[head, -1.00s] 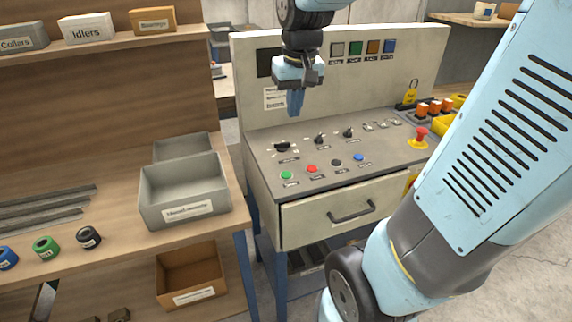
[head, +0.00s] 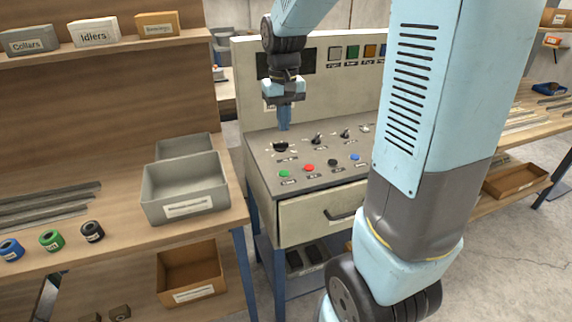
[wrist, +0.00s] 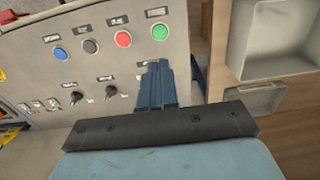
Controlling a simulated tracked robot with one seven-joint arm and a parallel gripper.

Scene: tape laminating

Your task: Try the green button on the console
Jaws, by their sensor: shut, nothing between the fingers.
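The green button (head: 284,174) is at the front left of the sloped grey console (head: 262,160). In the wrist view the green button (wrist: 159,32) is at the top, right of a red button (wrist: 123,39). My gripper (head: 284,126) is shut and empty, pointing down above the back left of the console, near a black knob (head: 281,147). In the wrist view my gripper's fingertips (wrist: 156,66) lie below the green button in the picture, apart from it. Whether the fingers touch the panel cannot be told.
Black (head: 332,161) and blue (head: 355,157) buttons continue the row. More knobs stand behind them. A grey bin (head: 184,190) sits on the wooden bench to the left. My arm hides the console's right side.

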